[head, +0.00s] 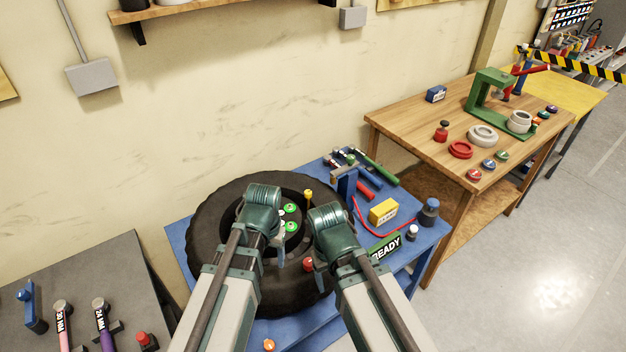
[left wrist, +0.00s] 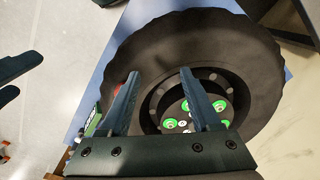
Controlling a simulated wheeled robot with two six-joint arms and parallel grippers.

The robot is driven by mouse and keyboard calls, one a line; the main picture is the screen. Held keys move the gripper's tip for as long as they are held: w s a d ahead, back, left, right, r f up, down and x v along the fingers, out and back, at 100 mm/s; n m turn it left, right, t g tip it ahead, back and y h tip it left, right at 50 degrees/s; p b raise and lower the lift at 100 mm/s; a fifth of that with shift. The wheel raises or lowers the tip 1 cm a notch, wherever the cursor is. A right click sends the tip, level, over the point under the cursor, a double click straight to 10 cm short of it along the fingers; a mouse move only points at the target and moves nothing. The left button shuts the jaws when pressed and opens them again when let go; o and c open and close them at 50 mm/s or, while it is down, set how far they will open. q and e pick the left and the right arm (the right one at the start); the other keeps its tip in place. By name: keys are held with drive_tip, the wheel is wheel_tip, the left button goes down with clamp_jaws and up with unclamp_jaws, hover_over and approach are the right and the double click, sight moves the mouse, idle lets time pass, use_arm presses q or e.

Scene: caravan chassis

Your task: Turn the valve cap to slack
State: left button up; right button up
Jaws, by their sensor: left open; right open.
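A black tyre (head: 215,225) lies flat on a blue bench, its hub carrying several green-ringed discs (head: 291,226). A yellow-topped post (head: 308,195) stands at the hub's far side and a small red piece (head: 308,264) at its near side; I cannot tell which, if either, is the valve cap. My left gripper (head: 279,252) is open above the hub, its tips partly hidden by its arm. In the left wrist view, its two fingers (left wrist: 158,74) stand apart with nothing between them, over the tyre (left wrist: 235,45). My right gripper (head: 328,222) is over the tyre's right side, fingers mostly hidden.
On the bench's right are a yellow box (head: 383,211), a green READY sign (head: 385,248), a red hose and hand tools (head: 368,180). A wooden table (head: 400,120) stands behind right. A dark table (head: 75,270) with tools stands left.

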use_arm(q)
drive_tip(key=w+r+m+p, duration=0.2)
drive_tip(key=w+r, duration=0.1)
drive_tip(key=w, duration=0.7)
drive_tip(key=r+m+p, duration=0.1)
drive_tip(key=m+p, duration=0.1)
drive_tip(key=m, duration=0.7)
hover_over(308, 192)
drive_tip(key=shift+r, duration=0.15)
drive_tip(key=shift+b, duration=0.3)
wheel_tip(308, 192, down, 14)
drive_tip(key=b, duration=1.3)
drive_tip(key=shift+r+b, duration=0.1)
drive_tip(key=shift+b, duration=0.25)
clamp_jaws()
